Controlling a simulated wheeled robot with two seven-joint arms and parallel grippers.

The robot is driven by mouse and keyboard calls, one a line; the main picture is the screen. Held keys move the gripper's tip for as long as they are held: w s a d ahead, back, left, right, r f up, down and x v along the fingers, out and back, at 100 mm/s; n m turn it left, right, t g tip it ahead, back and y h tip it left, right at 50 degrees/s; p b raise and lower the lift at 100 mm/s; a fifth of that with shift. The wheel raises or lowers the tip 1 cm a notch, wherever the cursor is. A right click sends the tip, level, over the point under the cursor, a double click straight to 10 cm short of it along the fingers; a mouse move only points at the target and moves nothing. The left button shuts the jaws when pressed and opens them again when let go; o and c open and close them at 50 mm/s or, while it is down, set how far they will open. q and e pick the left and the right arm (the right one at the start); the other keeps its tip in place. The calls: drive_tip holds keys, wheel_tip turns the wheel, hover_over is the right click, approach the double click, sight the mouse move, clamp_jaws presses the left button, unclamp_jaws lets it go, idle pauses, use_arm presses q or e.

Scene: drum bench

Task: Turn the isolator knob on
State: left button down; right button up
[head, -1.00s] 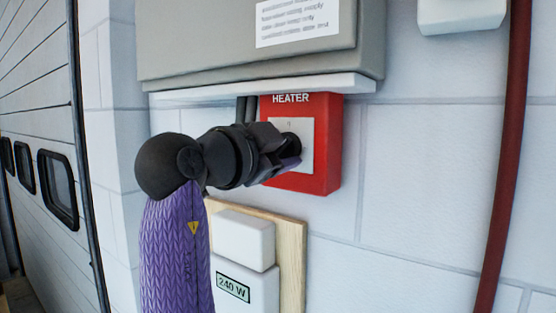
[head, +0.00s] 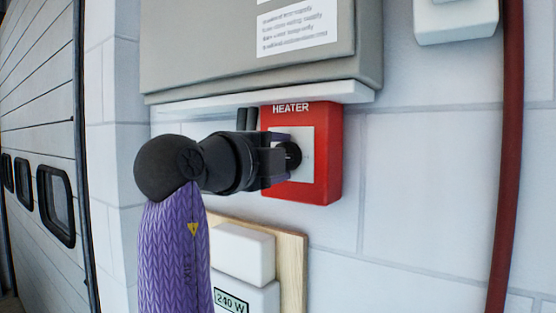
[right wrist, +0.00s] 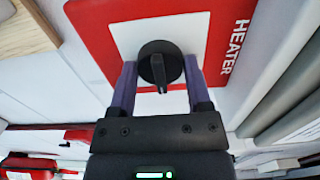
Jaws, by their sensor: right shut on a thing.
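The isolator is a red box (head: 331,150) marked HEATER with a white face plate, mounted on the wall under a grey cabinet. Its round black knob (head: 293,156) sits on the plate. In the right wrist view the knob (right wrist: 160,62) has a raised bar that appears to point toward the bottom of the picture. My right gripper (head: 284,158) is shut on the knob, with one purple finger on each side, also in the right wrist view (right wrist: 159,80). The knob's markings cannot be read. My left gripper is not in view.
The grey cabinet (head: 215,50) and its white ledge (head: 340,91) lie just above the box. A white unit labelled 240 W (head: 245,290) on a wooden board (head: 291,265) is below. A dark red pipe (head: 507,170) runs down the right.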

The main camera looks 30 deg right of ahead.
drive_tip(key=shift+m, duration=0.3)
idle(0.4)
drive_tip(key=o, duration=1.3)
drive_tip(key=b+v, duration=0.3)
drive_tip(key=v, duration=0.7)
drive_tip(key=shift+f, duration=0.1)
